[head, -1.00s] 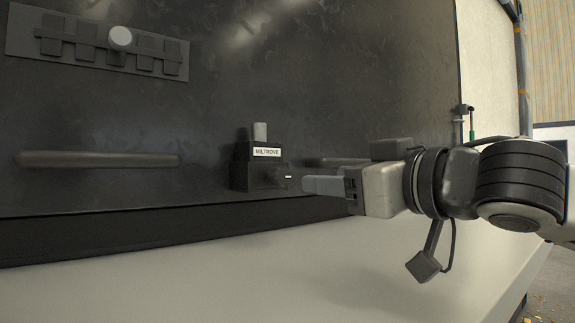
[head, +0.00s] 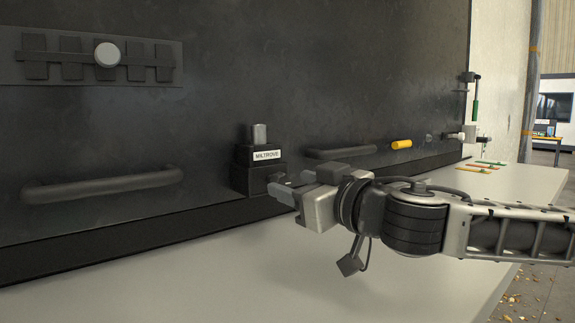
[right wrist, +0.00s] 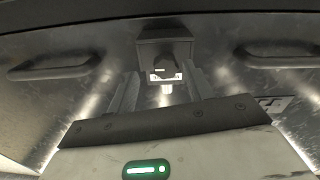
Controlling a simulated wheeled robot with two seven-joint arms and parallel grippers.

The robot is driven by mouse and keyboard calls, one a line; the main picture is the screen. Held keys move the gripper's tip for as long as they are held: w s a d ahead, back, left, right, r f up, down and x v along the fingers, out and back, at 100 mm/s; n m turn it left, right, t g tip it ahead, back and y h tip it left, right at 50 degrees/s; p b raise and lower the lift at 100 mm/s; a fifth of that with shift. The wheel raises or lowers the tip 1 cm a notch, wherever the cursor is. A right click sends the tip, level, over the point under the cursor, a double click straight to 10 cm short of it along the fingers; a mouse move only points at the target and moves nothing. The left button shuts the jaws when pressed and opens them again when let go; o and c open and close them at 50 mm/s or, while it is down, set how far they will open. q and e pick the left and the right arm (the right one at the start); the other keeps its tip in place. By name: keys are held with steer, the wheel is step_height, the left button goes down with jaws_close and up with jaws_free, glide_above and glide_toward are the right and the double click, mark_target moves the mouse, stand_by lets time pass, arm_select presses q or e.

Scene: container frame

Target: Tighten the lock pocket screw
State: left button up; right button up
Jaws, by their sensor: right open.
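The lock pocket is a black box with a MILTROVE label (head: 258,168), fixed low on the dark container wall. A grey cylindrical piece (head: 258,133) stands on top of it. My right gripper (head: 283,189) comes in from the right, with its fingertips at the box's lower right side. In the right wrist view the box (right wrist: 165,45) lies ahead between the two spread fingers. A dark round part and a small pale cylinder show at it, between the fingers. The gripper is open and holds nothing. I cannot tell whether a finger touches the box. My left gripper is not in view.
Dark bar handles stand out from the wall left (head: 100,185) and right (head: 340,152) of the box. A yellow cylinder (head: 401,144) sticks out further right. A slotted plate with a white knob (head: 106,55) is at upper left. The pale ledge (head: 200,285) below is mostly clear.

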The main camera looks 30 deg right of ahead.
steer(key=shift+w, duration=0.5)
steer(key=shift+w+a+p, duration=0.4)
steer(key=shift+w+p, duration=0.05)
steer(key=shift+y, duration=0.3)
